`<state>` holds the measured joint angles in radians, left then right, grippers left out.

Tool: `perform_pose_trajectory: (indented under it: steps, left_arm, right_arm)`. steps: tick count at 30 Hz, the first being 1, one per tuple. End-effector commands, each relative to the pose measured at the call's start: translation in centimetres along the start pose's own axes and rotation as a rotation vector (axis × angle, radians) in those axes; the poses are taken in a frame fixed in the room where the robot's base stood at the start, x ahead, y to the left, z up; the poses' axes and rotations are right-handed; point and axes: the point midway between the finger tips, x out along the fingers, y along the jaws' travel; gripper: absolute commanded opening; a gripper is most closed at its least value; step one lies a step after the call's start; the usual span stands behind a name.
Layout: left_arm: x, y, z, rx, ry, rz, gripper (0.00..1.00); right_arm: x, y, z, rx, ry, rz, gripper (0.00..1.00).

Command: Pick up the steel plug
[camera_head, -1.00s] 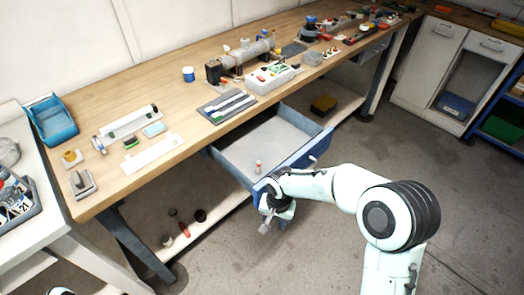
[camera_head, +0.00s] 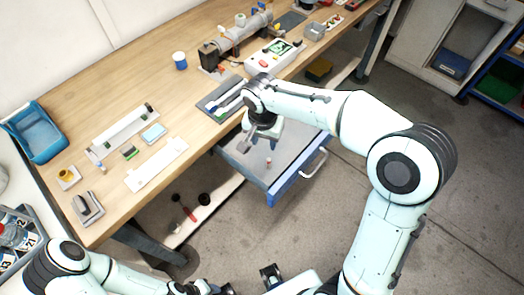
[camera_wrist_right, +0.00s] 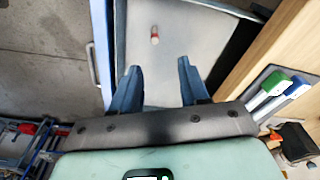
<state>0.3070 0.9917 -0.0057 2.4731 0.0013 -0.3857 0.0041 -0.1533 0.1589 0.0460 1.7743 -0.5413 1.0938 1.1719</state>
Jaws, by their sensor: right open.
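A small upright cylinder with a reddish part (camera_head: 268,161), which looks like the steel plug, stands alone on the floor of the open drawer (camera_head: 288,178). It also shows in the right wrist view (camera_wrist_right: 155,35), beyond the fingertips. My right gripper (camera_head: 247,144) hangs over the drawer's left part, near the bench edge, apart from the plug. In the right wrist view its two blue fingers (camera_wrist_right: 158,70) are spread with nothing between them.
The drawer has raised blue walls and a front handle (camera_head: 314,163). The wooden bench (camera_head: 130,85) above holds a pen tray (camera_head: 222,104), a white device (camera_head: 273,55) and a blue bin (camera_head: 37,130). Dark items lie on the lower shelf (camera_head: 212,205).

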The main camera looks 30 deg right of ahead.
Motion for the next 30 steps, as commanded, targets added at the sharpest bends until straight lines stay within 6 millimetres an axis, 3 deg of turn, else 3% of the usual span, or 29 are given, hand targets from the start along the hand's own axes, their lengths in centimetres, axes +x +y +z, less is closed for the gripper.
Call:
perform_pose_trajectory:
  steps: [9, 30]
  left_arm:
    - [0.6, -0.3, 0.1, -0.001, -0.003, -0.001, 0.43]
    - [0.4, -0.2, 0.1, -0.001, -0.002, -0.001, 0.43]
  right_arm:
    - [5.9, 0.1, 0.1, 0.000, -0.004, 0.005, 0.44]
    - [12.9, 0.6, -0.7, -0.001, -0.001, 0.002, 0.44]
